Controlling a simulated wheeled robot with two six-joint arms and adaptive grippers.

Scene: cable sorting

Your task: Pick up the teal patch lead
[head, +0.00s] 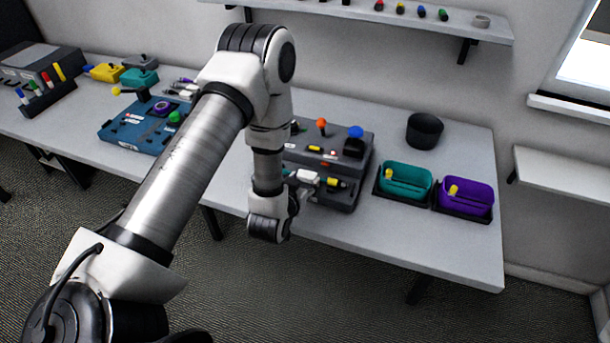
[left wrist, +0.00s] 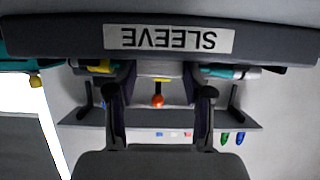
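My left gripper (left wrist: 160,94) shows in the left wrist view with its two dark fingers apart and nothing clearly held between them. In the head view my left arm reaches to the front of a grey box (head: 350,193), where the fingers are mostly hidden. A teal piece with a dark and white end (left wrist: 226,71) lies just beyond the right finger, and a teal and yellow piece (left wrist: 100,67) beyond the left one. I cannot tell which is the teal patch lead. Plugs with white and yellow ends (head: 334,183) lie at the box front. My right gripper is not in view.
A dark bar labelled SLEEVE (left wrist: 170,38) crosses the top of the wrist view. Teal (head: 405,180) and purple (head: 467,195) bins and a black cup (head: 424,130) stand to the right. A blue box (head: 138,126) sits left. The table front right is clear.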

